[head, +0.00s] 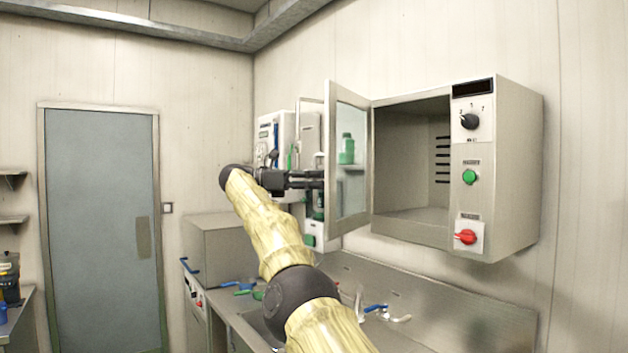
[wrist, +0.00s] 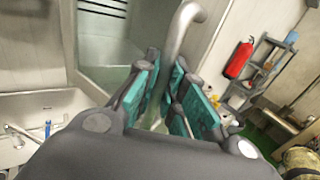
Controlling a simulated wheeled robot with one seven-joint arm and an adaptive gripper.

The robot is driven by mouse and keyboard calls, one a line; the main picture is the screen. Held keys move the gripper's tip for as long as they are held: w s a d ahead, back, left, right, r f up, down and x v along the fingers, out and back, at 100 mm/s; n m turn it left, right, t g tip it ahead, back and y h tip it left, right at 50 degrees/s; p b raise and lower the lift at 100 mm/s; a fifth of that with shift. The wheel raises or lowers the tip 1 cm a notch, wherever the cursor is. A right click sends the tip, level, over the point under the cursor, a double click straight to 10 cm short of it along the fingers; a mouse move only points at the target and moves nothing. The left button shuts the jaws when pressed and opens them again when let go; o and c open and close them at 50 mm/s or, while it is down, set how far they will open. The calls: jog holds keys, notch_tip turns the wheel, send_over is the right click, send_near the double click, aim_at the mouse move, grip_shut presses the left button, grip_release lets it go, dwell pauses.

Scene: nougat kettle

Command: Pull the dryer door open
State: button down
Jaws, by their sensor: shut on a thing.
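The dryer (head: 518,170) is a steel box on the right wall. Its door (head: 370,165), with a framed glass pane, stands wide open, swung out on the dryer's left side. The dark chamber with side slots is exposed. My gripper (head: 316,180) is at the door's outer face, left of the pane. In the wrist view my gripper (wrist: 165,82) has its teal finger pads closed around the curved metal door handle (wrist: 187,22). The handle's lower part is hidden between the pads.
A steel counter (head: 400,300) with a sink and blue-handled taps (head: 375,308) runs below the dryer. A white wall unit (head: 275,135) stands behind the door. A grey room door (head: 100,210) is at left. A red extinguisher (wrist: 238,60) and shelf show in the wrist view.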

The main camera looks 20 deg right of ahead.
jog(key=c, duration=1.5)
grip_release()
jog(key=shift+d, duration=0.15)
jog(key=shift+f+b, duration=0.2)
jog(key=shift+b, duration=0.25)
